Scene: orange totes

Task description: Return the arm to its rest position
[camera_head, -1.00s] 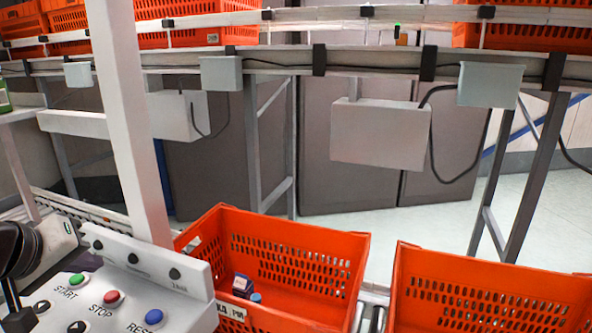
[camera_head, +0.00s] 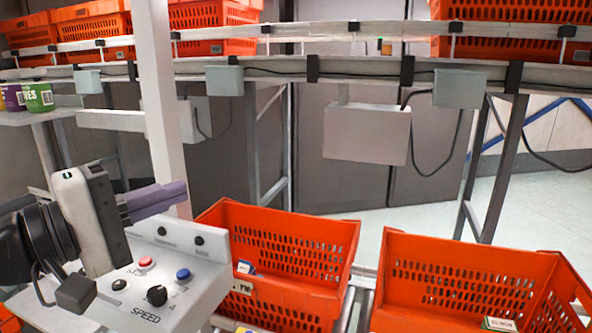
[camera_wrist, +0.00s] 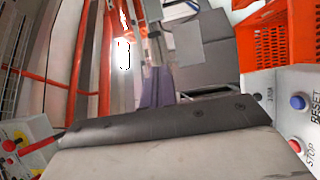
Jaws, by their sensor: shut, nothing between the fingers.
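My gripper (camera_head: 160,198) is at the left of the head view, in front of the white post and above the control panel. Its purple-grey fingers are together and point right, with nothing between them. In the wrist view the fingers (camera_wrist: 158,88) show beyond the dark edge of the gripper body. The gripper is left of the nearer orange tote and apart from it.
The control panel (camera_head: 165,275) with buttons and a knob lies just below my gripper. Two orange totes (camera_head: 290,225) (camera_head: 470,252) stand at the lower middle and right, with small items inside. A white post (camera_head: 160,90) rises behind the gripper. Coloured tubs (camera_head: 38,97) stand at far left.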

